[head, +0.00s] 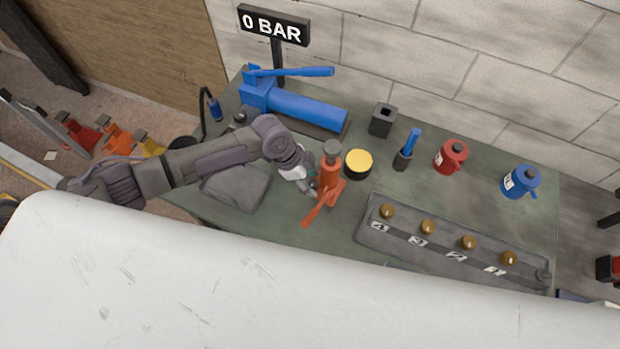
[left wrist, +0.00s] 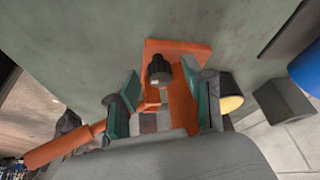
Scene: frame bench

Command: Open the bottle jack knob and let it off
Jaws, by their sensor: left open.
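The orange bottle jack (head: 327,182) stands on the green bench, with a dark cap on top and an orange handle (head: 316,212) slanting toward the front. My left gripper (head: 308,183) is right beside the jack on its left side. In the left wrist view the left gripper (left wrist: 160,80) is open, with its two green-padded fingers apart. The black knob (left wrist: 158,70) of the jack shows between the fingertips, apart from both pads as far as I can tell. The jack's orange base (left wrist: 178,48) lies behind it. My right gripper is not in view.
A yellow-topped black tin (head: 358,164) stands just right of the jack. A blue hydraulic pump (head: 305,108) lies behind, below a "0 BAR" sign (head: 273,26). A numbered rack (head: 400,244), a red can (head: 451,156) and a blue can (head: 521,182) stand to the right.

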